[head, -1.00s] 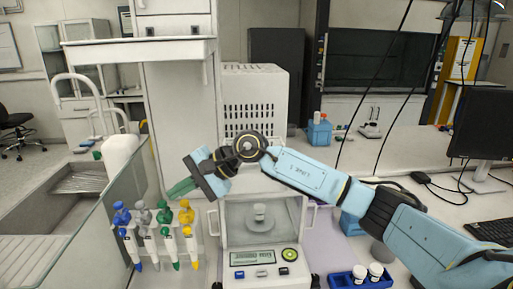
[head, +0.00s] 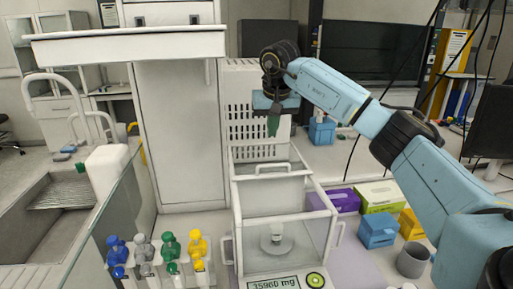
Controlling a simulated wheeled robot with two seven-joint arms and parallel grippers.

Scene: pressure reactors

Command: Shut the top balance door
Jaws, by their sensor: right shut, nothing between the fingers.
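The balance (head: 280,222) stands at the centre, a clear-walled box with a white frame and a small white container (head: 277,242) inside. Its top door has a white handle (head: 272,166) toward the back of the balance's top. I cannot tell exactly how far the door is open. My right gripper (head: 273,130) points down with its green fingers together and empty. In the picture it is above the handle, apart from it, in front of the white vented housing. My left gripper is not in view.
Several pipettes (head: 170,252) stand in a rack left of the balance. Purple (head: 340,200) and green boxes (head: 380,197), a blue container (head: 377,230) and a grey cup (head: 412,260) stand to the right. A white shelf (head: 130,45) juts out at upper left.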

